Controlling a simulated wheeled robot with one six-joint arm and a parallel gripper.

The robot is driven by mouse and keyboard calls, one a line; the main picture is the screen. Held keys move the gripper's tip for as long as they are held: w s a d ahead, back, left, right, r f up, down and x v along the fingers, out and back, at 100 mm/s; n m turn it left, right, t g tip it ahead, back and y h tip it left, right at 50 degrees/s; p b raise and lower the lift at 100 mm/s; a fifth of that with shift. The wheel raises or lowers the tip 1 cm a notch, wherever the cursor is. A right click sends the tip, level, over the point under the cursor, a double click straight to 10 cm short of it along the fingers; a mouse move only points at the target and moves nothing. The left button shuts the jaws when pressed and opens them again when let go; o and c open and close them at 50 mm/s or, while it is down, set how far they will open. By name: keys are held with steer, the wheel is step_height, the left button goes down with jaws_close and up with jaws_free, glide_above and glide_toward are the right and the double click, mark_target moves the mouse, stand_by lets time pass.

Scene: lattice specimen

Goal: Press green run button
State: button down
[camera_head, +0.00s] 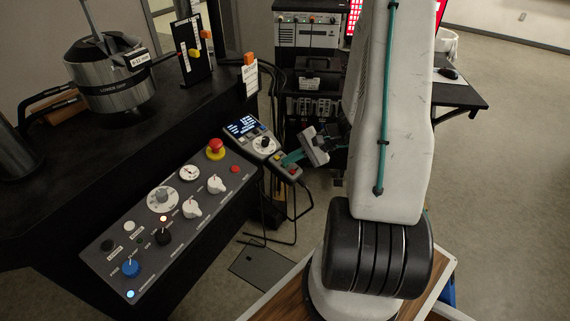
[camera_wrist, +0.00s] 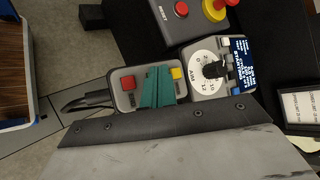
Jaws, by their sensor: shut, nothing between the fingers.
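A grey control box with a red button (camera_wrist: 128,83) and a yellow button (camera_wrist: 177,73) is in the wrist view; this small box (camera_head: 286,166) also shows in the head view. No green run button can be made out; my fingers cover the panel between the red and yellow buttons. My gripper (camera_wrist: 158,72) has teal fingers, shut and empty, over that middle part. I cannot tell whether the fingertips touch the panel.
Beside it is a unit with a black dial (camera_wrist: 214,69) and a blue display (camera_head: 240,126). A large grey panel (camera_head: 205,225) with knobs and a red mushroom button (camera_head: 215,149) lies to the left. Cables hang below the small box. A steel cylinder (camera_head: 110,85) stands behind left.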

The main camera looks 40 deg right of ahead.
steer(key=shift+r, duration=0.15)
steer(key=shift+s+r, duration=0.15)
steer(key=shift+r, duration=0.45)
steer(key=shift+s+d+r, duration=0.1)
steer(key=shift+s+r, duration=0.1)
steer(key=shift+r, duration=0.6)
steer(key=shift+s+d+r, duration=0.1)
steer(key=shift+s+r, duration=0.15)
steer(key=shift+r, duration=0.6)
steer(key=shift+s+r, duration=0.2)
steer(key=shift+r, duration=0.6)
